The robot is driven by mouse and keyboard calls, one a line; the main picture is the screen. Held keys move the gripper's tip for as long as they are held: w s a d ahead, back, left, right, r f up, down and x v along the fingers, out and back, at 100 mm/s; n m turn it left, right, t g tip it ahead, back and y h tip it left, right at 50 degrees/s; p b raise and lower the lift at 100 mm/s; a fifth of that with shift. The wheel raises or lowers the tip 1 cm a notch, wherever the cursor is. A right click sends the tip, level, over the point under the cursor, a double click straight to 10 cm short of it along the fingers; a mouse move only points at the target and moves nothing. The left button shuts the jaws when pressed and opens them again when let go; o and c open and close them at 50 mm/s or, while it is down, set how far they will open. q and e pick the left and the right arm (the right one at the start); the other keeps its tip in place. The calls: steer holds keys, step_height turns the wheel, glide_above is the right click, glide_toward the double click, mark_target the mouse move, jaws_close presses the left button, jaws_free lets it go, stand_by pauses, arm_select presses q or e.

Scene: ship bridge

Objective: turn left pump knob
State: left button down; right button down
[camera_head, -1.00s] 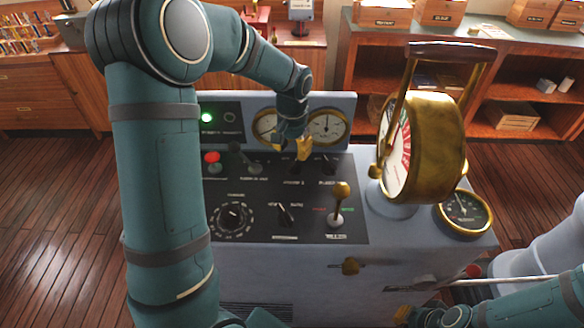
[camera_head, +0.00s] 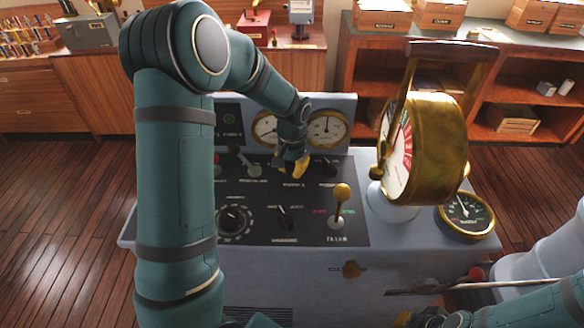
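The grey control console (camera_head: 250,268) has a black panel with two small knobs in its upper right. The right-hand knob (camera_head: 329,167) shows as a dark pointer. The left-hand knob is hidden by my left gripper (camera_head: 298,168), whose yellow fingertips point down at its place, just above its label. I cannot tell whether the fingers touch or grip the knob, or how far apart they are. My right gripper (camera_head: 428,318) is low at the bottom edge, partly cut off, in front of the console and away from the panel.
A brass telegraph (camera_head: 430,150) stands tall on the console's right. A yellow-topped lever (camera_head: 342,200), a selector switch (camera_head: 284,215) and a round dial (camera_head: 234,220) lie nearer. Two gauges (camera_head: 326,128) stand behind my gripper. My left upper arm covers the console's left side.

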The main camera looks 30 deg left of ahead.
arm_select(q)
steer(key=shift+n, duration=0.4)
steer(key=n, duration=0.2)
steer(key=shift+d+n, duration=0.2)
steer(key=shift+n, duration=0.2)
steer(key=n+p, duration=0.1)
steer(key=n, duration=0.1)
steer(key=shift+d+n, duration=0.15)
steer(key=shift+n, duration=0.25)
steer(key=shift+w+d+n+p, duration=0.15)
steer(key=shift+n+p, duration=0.35)
steer(key=shift+n, duration=0.9)
steer(key=shift+w+d+n+p, duration=0.1)
steer(key=shift+n+p, duration=0.35)
steer(key=shift+n, duration=0.95)
steer(key=shift+f, duration=0.1)
steer(key=c, duration=1)
jaws_free()
steer(key=shift+w, duration=0.1)
